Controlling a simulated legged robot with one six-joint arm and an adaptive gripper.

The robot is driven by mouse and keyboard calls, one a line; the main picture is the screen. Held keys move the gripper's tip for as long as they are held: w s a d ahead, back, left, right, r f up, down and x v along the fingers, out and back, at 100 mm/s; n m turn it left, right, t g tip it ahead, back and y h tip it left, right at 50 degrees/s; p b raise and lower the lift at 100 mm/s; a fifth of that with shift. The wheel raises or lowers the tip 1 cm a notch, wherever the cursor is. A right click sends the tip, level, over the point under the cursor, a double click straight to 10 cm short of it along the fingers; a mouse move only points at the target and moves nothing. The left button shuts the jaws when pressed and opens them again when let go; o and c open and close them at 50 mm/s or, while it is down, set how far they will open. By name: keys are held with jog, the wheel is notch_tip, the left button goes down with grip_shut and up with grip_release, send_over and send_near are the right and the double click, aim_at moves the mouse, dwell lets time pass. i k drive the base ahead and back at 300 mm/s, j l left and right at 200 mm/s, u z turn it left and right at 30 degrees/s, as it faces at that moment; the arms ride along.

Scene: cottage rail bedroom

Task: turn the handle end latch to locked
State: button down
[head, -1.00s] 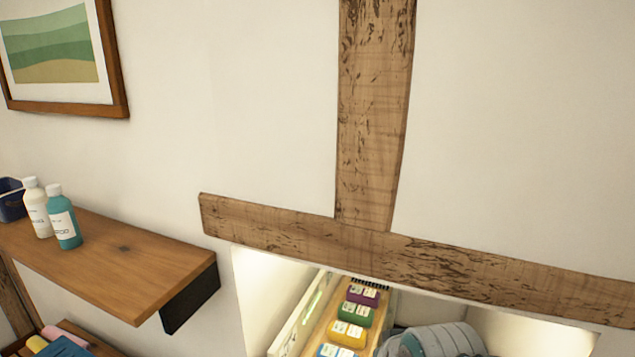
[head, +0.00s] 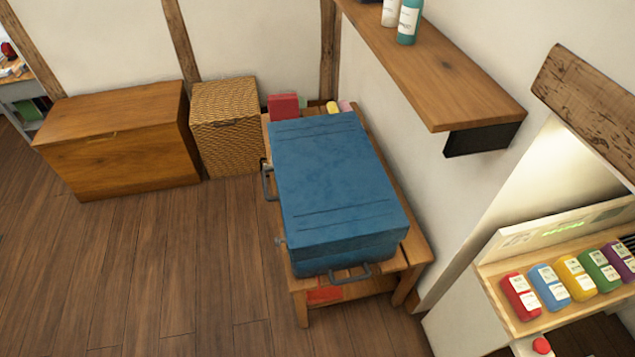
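A blue lidded case (head: 335,180) lies closed on a low wooden bench (head: 415,250). A grey handle (head: 350,273) is on its near short end. Another grey fitting, shaped like a handle (head: 268,182), sticks out from its left long side. A small grey piece (head: 281,242), perhaps a latch, shows on the left side close to the near corner. It is too small to tell whether it is locked. My gripper is not in view.
A wooden shelf (head: 450,85) with bottles juts from the wall above the bench's right side. A lit niche with several coloured bottles (head: 570,278) is at right. A wooden chest (head: 120,140) and wicker basket (head: 224,125) stand behind. The floor (head: 150,270) at left is clear.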

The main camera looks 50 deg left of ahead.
aim_at(276, 241)
jog(key=j+u, duration=0.2)
jog(key=u, duration=0.2)
jog(key=k+j+u, duration=0.1)
jog(key=u, duration=0.3)
jog(key=j+u, duration=0.5)
jog(key=u, duration=0.3)
